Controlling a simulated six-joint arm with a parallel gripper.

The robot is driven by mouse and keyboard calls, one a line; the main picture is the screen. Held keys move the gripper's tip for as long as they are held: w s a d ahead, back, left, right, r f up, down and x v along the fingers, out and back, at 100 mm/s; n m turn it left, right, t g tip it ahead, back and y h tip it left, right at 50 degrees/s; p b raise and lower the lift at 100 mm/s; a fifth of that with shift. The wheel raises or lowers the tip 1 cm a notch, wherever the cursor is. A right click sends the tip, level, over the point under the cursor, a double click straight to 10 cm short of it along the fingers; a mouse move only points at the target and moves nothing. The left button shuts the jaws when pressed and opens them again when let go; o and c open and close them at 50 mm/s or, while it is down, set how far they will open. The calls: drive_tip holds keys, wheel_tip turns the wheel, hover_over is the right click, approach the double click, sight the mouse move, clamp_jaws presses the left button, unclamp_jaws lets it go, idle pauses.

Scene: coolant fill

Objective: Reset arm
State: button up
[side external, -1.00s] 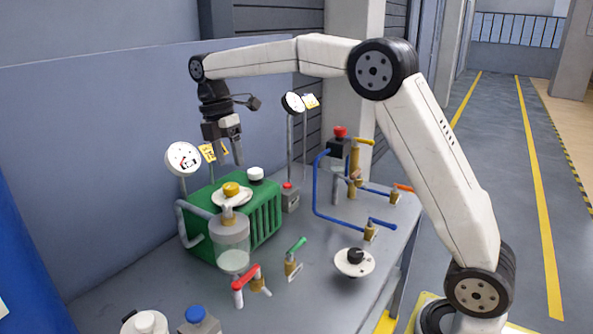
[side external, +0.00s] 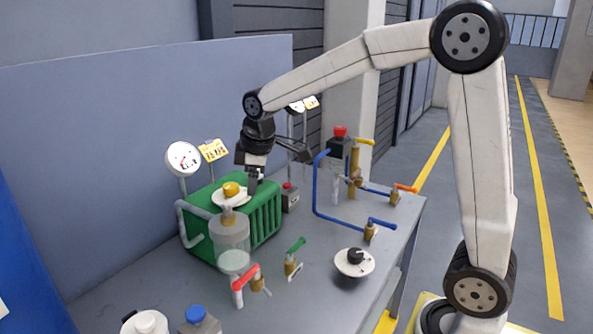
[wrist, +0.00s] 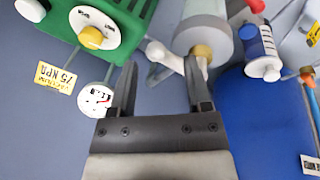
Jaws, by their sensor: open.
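My gripper (side external: 253,178) hangs pointing down over the rear part of the green ribbed box (side external: 262,222) in the side view. In the wrist view my gripper's fingers (wrist: 162,78) are spread apart with nothing held between them. The box's yellow knob (side external: 231,189) on its white plate is just left of the gripper; it also shows in the wrist view (wrist: 91,37). A clear cylinder (side external: 230,238) stands in front of the box. The white cap on the box top is hidden behind the gripper in the side view.
A round gauge (side external: 183,159) with a yellow tag (side external: 213,150) stands left of the gripper. Blue pipes (side external: 316,190) and a red button (side external: 340,131) stand to the right. A white dial (side external: 354,262) and red (side external: 245,277) and green (side external: 296,245) handles are nearer the front.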

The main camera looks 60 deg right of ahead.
drive_tip(key=s+a+f+m, duration=0.4)
drive_tip(key=s+f+m, duration=0.3)
drive_tip(key=s+f, duration=0.6)
drive_tip(key=s, duration=0.3)
drive_tip(key=shift+s+f+m+g+y, duration=0.3)
drive_tip(key=shift+s+f+m+y, duration=0.05)
drive_tip(key=shift+s+m+y, duration=0.05)
